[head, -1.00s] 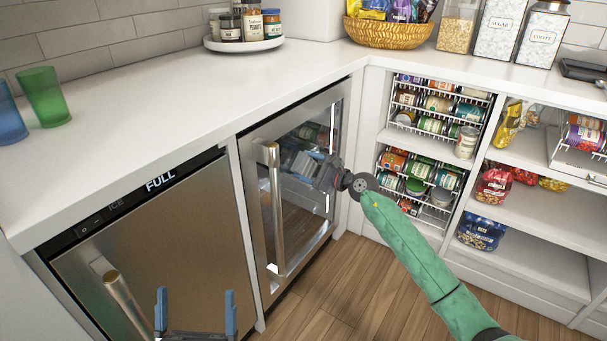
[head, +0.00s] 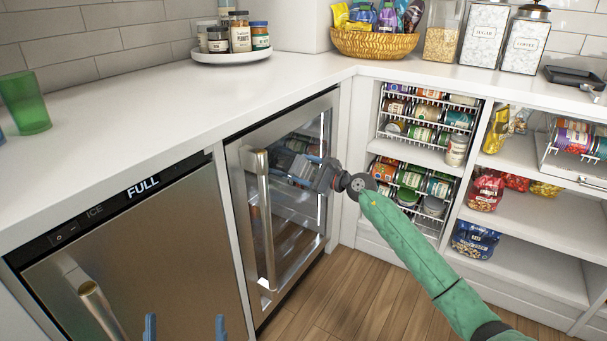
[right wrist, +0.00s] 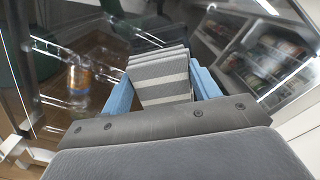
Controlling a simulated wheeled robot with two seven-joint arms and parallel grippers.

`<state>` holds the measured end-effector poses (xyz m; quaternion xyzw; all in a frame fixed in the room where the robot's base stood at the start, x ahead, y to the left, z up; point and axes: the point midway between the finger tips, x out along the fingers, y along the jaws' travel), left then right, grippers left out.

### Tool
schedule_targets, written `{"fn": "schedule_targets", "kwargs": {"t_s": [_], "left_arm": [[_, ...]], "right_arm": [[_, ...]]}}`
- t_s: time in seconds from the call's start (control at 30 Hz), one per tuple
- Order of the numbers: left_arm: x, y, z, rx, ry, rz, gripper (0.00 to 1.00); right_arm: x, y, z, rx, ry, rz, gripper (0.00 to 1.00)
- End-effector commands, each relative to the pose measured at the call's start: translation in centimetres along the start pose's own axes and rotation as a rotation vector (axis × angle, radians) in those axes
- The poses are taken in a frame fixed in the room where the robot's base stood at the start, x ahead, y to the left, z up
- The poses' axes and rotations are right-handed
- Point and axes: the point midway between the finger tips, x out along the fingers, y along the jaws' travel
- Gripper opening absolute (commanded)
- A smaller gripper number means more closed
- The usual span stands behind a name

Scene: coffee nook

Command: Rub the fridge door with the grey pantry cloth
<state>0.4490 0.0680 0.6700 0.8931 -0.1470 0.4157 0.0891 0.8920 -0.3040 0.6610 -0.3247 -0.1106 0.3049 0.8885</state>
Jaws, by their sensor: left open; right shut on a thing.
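The fridge door (head: 292,232) is a glass pane in a steel frame with a long vertical handle (head: 264,215), below the counter, and it looks closed. My right gripper (head: 305,172) is at the upper right part of the glass. In the right wrist view, its blue fingers (right wrist: 160,86) are shut on the folded grey cloth (right wrist: 160,78) with white stripes, which faces the glass. I cannot tell whether the cloth touches the pane. My left gripper (head: 185,327) is open and empty at the bottom edge of the head view, in front of the ice maker.
The steel ice maker (head: 140,260) with its own handle stands left of the fridge. Open shelves (head: 520,195) with cans and snack bags are on the right. The white counter (head: 150,110) runs above, with a green cup (head: 27,102). Wood floor (head: 345,295) is clear.

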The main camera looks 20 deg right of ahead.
Motion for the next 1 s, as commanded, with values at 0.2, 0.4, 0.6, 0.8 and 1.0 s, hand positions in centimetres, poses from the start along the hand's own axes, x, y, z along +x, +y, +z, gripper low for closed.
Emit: {"fn": "schedule_targets", "kwargs": {"t_s": [0.2, 0.4, 0.6, 0.8, 1.0], "left_arm": [[0.7, 0.0, -0.6, 0.0, 0.0, 0.0, 1.0], [1.5, 0.1, -1.3, 0.0, 0.0, 0.0, 1.0], [2.3, 0.1, -1.9, 0.0, 0.0, 0.0, 1.0], [2.4, 0.1, -2.0, 0.0, 0.0, 0.0, 1.0], [3.3, 0.2, -2.7, 0.0, 0.0, 0.0, 1.0]], "right_arm": [[0.1, 0.6, 0.8, 0.0, 0.0, 0.002, 0.39], [0.1, 1.7, 1.8, 0.0, -0.001, 0.003, 0.39], [0.1, 2.8, 2.6, 0.0, -0.001, 0.002, 0.39], [0.1, 3.3, 2.8, 0.001, -0.001, 0.002, 0.39], [0.1, 4.1, 3.7, 0.001, -0.001, 0.004, 0.39]]}}
